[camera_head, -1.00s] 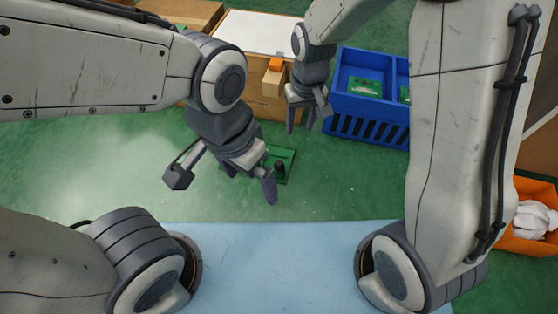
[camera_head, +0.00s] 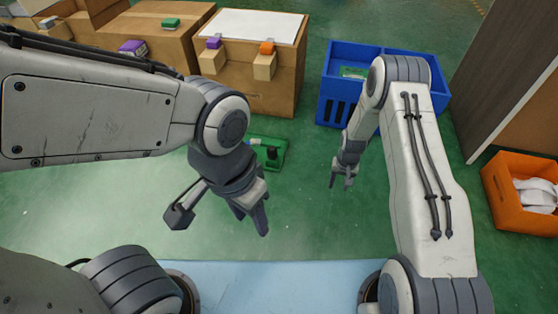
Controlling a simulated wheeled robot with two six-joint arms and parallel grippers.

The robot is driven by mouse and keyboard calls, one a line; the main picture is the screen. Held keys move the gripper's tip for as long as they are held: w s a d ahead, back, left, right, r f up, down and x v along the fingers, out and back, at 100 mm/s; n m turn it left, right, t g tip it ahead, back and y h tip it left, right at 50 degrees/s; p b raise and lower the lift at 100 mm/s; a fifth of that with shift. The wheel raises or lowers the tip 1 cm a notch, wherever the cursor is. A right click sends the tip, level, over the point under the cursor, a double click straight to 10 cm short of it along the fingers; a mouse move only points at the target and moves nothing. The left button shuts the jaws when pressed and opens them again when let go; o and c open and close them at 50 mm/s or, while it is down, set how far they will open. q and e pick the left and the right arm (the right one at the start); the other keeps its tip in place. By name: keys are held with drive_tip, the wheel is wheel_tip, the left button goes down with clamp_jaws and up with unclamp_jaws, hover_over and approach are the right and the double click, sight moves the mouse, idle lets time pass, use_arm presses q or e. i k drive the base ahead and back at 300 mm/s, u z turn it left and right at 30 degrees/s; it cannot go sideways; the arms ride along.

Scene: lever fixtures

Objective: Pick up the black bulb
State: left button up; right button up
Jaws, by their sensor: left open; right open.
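A small black upright piece (camera_head: 272,153), which may be the black bulb, stands on a green plate (camera_head: 277,142) on the floor in front of the wooden box. It is too small to be sure. My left gripper (camera_head: 250,217) is open and empty, above the floor, nearer to me than the green plate. The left arm hides part of the plate. My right gripper (camera_head: 342,179) is empty, pointing down to the right of the plate, in front of the blue crate. Its fingers look small, with a narrow gap.
A wooden box (camera_head: 262,88) with a white top carries purple and orange pieces on its front blocks. A blue crate (camera_head: 337,58) stands right of it. An orange bin (camera_head: 498,198) with white items is at the far right. Green floor between is clear.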

sight(272, 152)
drive_tip(key=z, duration=0.35)
drive_tip(key=i, duration=0.7)
drive_tip(key=u, duration=1.05)
